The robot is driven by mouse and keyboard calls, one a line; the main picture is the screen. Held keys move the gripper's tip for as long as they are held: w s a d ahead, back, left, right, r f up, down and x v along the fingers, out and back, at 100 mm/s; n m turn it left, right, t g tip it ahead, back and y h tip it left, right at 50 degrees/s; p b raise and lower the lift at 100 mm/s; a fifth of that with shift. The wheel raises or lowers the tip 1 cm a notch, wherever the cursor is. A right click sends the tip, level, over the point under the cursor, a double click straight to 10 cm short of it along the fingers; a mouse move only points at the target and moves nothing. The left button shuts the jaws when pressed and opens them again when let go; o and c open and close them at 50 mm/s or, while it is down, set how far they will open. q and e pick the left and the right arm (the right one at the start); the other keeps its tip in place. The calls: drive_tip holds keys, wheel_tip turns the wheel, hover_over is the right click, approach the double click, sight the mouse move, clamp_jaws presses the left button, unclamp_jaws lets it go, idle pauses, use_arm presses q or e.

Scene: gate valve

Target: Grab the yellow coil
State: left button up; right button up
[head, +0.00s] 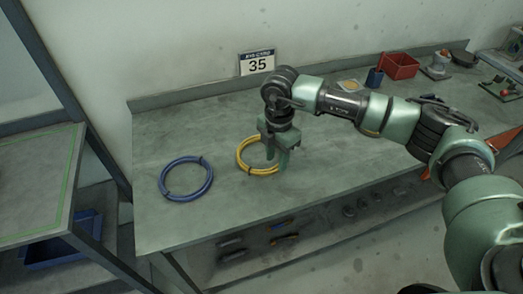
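The yellow coil (244,160) lies on the grey-green workbench (210,215), near its left half. My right gripper (277,165) points down over the coil's right side, and its fingers hide that part of the ring. The fingers look spread, with one at the coil's inner side and one to its right. I cannot tell whether they touch the coil. My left gripper is not in view.
A blue coil (165,184) lies left of the yellow one. A red bin (399,66), a dark blue cup (374,77) and small parts stand at the back right. The bench front is clear.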

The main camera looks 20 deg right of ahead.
drive_tip(key=shift+f, duration=1.1)
clamp_jaws()
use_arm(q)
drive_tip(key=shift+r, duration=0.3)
use_arm(e)
drive_tip(key=shift+r, duration=0.1)
